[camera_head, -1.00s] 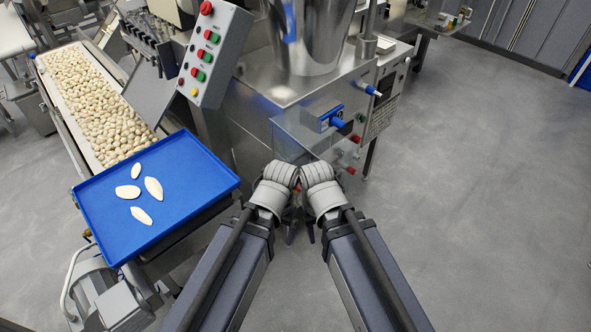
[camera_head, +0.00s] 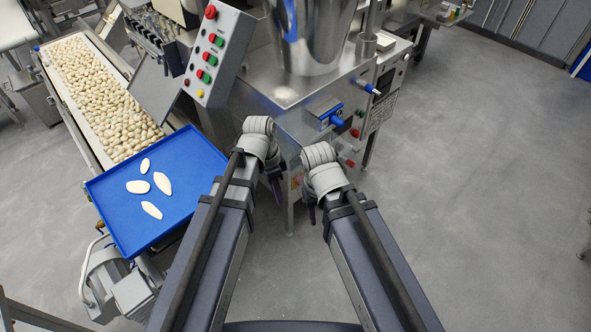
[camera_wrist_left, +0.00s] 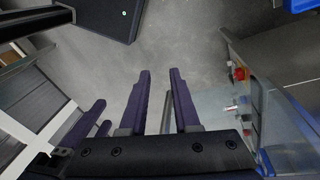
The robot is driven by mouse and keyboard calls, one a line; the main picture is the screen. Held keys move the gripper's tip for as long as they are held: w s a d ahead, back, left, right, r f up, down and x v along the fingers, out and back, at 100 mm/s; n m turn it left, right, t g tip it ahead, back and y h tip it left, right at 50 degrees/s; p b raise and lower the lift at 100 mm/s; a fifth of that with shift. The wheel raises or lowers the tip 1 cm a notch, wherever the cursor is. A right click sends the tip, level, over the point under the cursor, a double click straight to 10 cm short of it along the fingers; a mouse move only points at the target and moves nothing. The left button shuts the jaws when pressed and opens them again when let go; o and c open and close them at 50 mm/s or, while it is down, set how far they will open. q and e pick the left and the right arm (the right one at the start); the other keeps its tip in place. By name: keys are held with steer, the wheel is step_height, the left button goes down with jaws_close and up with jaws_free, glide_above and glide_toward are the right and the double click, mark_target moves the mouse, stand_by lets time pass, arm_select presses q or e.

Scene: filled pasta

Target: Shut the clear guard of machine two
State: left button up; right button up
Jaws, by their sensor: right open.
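The machine (camera_head: 330,125) with the steel hopper, blue fittings and red knobs stands ahead of me in the head view. Its clear guard is hard to make out there. A pale, see-through panel (camera_wrist_left: 212,105), which looks like the guard, lies right of my left fingers in the left wrist view. My left gripper (camera_head: 274,182) hangs low at the machine's front left corner. Its two fingers (camera_wrist_left: 160,100) are apart, with floor and a thin light strip between them; I cannot tell whether it touches the panel. My right gripper (camera_head: 311,212) is open in front of the machine.
A control box (camera_head: 219,52) with coloured buttons stands left of the machine. Further left, a conveyor (camera_head: 88,85) full of pasta leads to a blue tray (camera_head: 195,150) with several pale pieces. The floor (camera_head: 480,180) to the right is clear.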

arm_select(q)
steer(key=w+r+m+p, duration=0.1)
steer(key=w+r+m, duration=0.1)
steer(key=w+a+r+m+h+p, duration=0.1)
steer(key=w+r+m+p, duration=0.1)
steer(key=w+a+r+m+h+p, duration=0.1)
steer(key=w+r+m, duration=0.1)
steer(key=r+m, duration=0.1)
steer(key=shift+r, duration=0.1)
jaws_close()
arm_select(e)
step_height(320, 180, up, 7)
steer(key=p, duration=0.1)
arm_select(q)
steer(key=s+d+f+m+b, duration=0.1)
steer(key=d+f+b, duration=0.6)
steer(key=f+b, duration=0.1)
steer(key=shift+s+f+h+b, duration=0.25)
steer(key=shift+f+h+b, duration=0.05)
steer(key=shift+b, duration=0.35)
arm_select(e)
step_height(320, 180, down, 10)
steer(key=shift+r, duration=0.2)
arm_select(q)
steer(key=shift+d, duration=0.15)
